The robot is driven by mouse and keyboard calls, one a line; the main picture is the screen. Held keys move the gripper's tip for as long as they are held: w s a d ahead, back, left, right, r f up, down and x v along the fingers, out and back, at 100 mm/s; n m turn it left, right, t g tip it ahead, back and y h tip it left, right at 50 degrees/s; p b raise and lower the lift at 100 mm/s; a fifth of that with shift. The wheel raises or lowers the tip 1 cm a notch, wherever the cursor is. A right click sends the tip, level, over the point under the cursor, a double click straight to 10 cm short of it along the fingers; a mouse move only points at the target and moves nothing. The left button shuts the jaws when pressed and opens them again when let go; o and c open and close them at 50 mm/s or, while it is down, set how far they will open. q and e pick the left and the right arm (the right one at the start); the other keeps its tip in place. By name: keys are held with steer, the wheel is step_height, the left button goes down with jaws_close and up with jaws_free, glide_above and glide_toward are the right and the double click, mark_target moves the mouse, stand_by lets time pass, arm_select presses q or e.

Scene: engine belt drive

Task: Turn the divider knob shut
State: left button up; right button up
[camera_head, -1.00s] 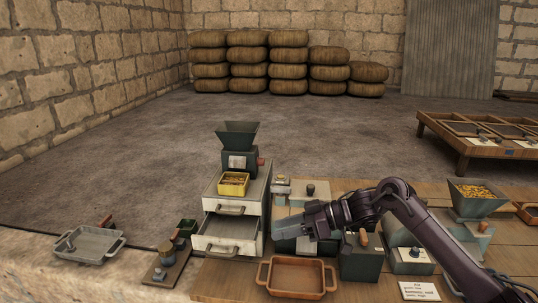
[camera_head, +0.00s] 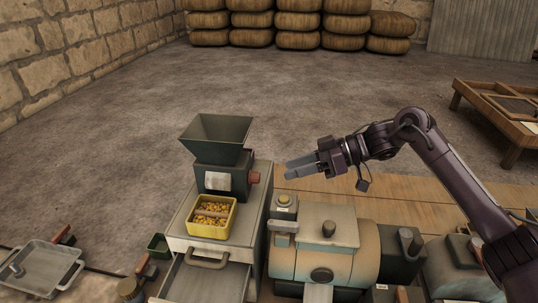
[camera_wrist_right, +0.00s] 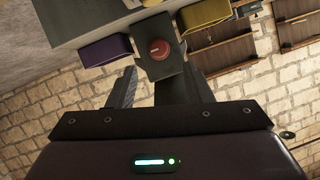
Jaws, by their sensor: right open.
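The divider (camera_head: 223,180) is a dark green box with a funnel-shaped hopper (camera_head: 217,137) on top, standing on a grey drawer cabinet. Its red knob (camera_head: 254,177) sticks out of the right side. In the right wrist view the knob's round red face (camera_wrist_right: 159,50) shows ahead, between the fingers and beyond them. My right gripper (camera_head: 287,170) is open and empty, to the right of the knob with a gap between them. It also shows in the right wrist view (camera_wrist_right: 160,80). My left gripper is not in view.
A yellow bin (camera_head: 211,218) with yellow pieces sits on the grey cabinet (camera_head: 258,212), whose drawer (camera_head: 205,280) stands open. A tan and grey machine (camera_head: 330,245) stands to the right, below my right arm.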

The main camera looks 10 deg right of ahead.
mark_target(255, 177)
steer(key=shift+w, duration=0.25)
steer(key=x, duration=0.1)
steer(key=p+x, duration=0.1)
steer(key=x, duration=0.1)
steer(key=shift+s+a+r, duration=0.15)
steer(key=shift+s, duration=0.05)
steer(key=p+x, duration=0.1)
steer(key=x, duration=0.3)
steer(key=shift+w+a+f, duration=0.15)
steer(key=shift+a+f, duration=0.05)
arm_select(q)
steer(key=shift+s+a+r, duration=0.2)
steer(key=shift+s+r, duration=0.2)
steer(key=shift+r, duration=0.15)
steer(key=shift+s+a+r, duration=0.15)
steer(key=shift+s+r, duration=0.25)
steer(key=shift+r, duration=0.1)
arm_select(e)
steer(key=shift+c, duration=0.4)
steer(key=c, duration=0.9)
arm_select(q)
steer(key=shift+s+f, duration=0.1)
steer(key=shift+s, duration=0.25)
